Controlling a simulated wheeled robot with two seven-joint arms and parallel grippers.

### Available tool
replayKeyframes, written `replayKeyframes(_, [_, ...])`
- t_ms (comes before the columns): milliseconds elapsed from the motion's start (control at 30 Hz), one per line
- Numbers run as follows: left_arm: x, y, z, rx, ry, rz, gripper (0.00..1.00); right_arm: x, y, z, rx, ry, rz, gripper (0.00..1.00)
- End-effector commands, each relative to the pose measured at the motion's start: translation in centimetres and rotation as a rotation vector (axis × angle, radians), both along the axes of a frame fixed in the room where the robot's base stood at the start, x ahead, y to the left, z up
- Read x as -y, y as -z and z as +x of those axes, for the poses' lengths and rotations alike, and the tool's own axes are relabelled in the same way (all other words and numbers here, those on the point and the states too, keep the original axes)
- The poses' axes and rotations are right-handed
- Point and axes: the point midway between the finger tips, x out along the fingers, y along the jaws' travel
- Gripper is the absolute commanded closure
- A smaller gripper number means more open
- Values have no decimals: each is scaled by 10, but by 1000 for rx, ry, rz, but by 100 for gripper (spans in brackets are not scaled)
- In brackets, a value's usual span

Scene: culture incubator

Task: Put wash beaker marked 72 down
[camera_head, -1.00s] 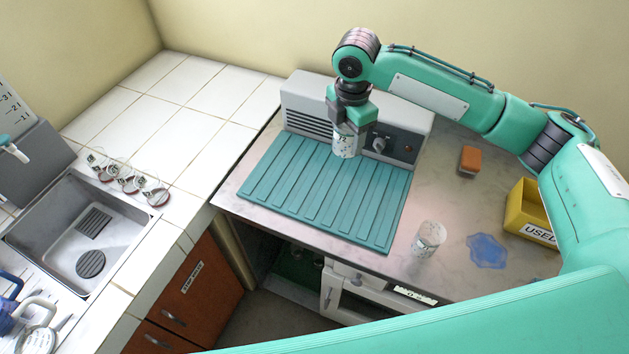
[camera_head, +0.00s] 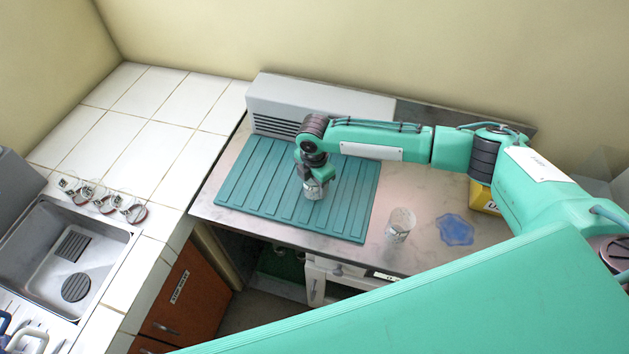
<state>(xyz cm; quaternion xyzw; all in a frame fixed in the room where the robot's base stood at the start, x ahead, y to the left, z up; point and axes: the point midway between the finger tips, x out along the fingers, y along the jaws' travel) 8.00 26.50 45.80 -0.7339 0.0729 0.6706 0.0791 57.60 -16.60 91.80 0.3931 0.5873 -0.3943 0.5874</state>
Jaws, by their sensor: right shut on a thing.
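The wash beaker (camera_head: 313,191) is a small clear beaker with a whitish printed wall, upright over the middle of the ribbed teal mat (camera_head: 240,194). Its mark is too small to read now. My right gripper (camera_head: 313,179) points down from above and is shut on the beaker's upper part, hiding its rim. I cannot tell whether the beaker's base touches the mat. My left gripper is not in view.
Another clear beaker (camera_head: 400,224) stands on the counter right of the mat, near a blue splat-shaped piece (camera_head: 455,229). A yellow box (camera_head: 484,198) is partly behind my right arm. A grey unit (camera_head: 285,97) backs the mat. A sink (camera_head: 72,262) is at left.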

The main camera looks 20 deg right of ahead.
Motion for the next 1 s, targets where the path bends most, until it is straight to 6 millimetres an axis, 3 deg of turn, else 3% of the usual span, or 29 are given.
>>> replayKeyframes(400, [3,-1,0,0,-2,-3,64,0,11,0,1,0,0,68])
replayKeyframes(433, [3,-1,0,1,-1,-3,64,0,11,0,1,1,0,43])
replayKeyframes(533, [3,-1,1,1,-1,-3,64,0,10,0,2,0,1,23])
replayKeyframes(833, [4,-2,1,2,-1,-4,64,0,9,1,2,0,0,23])
replayKeyframes(1000, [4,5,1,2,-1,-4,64,0,-5,1,2,0,2,23])
